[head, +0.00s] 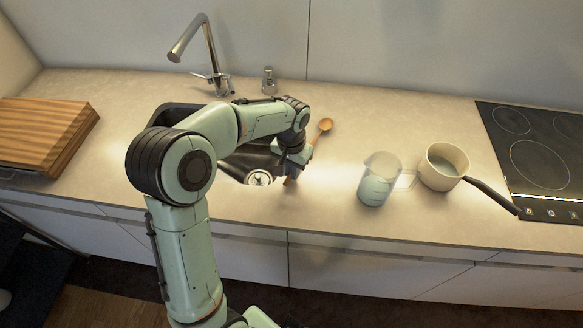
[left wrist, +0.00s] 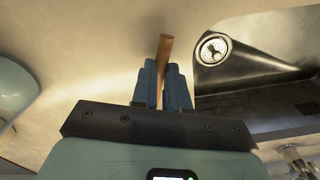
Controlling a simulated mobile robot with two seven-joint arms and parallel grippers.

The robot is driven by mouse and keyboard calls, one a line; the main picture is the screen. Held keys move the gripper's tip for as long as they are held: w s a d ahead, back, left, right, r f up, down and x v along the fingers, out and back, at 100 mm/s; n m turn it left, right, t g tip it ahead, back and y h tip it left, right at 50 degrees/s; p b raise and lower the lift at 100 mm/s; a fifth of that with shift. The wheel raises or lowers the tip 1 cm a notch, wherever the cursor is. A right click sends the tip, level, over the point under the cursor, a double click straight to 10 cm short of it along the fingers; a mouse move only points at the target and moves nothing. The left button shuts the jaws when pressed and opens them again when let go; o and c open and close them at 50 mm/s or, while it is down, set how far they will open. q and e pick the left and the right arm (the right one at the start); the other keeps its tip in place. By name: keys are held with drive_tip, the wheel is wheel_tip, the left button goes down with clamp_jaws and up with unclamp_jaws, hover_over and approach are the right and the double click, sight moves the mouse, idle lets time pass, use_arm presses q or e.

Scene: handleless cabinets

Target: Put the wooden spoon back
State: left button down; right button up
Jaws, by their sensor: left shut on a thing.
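The wooden spoon (head: 325,125) is by the right edge of the sink in the head view. Its bowl points to the back right and its handle runs forward under my left gripper (head: 290,174). In the left wrist view, the two blue fingers of my left gripper (left wrist: 164,88) are shut on the spoon's handle (left wrist: 165,48), whose end sticks out past the fingertips. The spoon is at or close above the counter; I cannot tell whether it touches. My arm hides part of the handle. My right gripper is not in view.
The dark sink (head: 247,160) with its tap (head: 208,55) lies left of the spoon. Wooden boards (head: 45,130) lie at far left. The counter between spoon and jug is clear.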

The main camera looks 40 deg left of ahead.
use_arm(q)
drive_tip(key=shift+f+b, duration=0.35)
drive_tip(key=shift+f, duration=0.3)
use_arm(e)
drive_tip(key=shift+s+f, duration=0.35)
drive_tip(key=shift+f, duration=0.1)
use_arm(q)
drive_tip(key=c, duration=1.1)
unclamp_jaws()
drive_tip(key=shift+o, duration=0.2)
wheel_tip(320, 180, up, 13)
drive_tip(key=p, duration=0.1)
drive_tip(key=shift+r+p, duration=0.2)
drive_tip(key=shift+p, duration=0.15)
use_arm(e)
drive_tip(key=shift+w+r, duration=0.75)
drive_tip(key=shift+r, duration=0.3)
use_arm(q)
drive_tip(key=shift+s, duration=0.1)
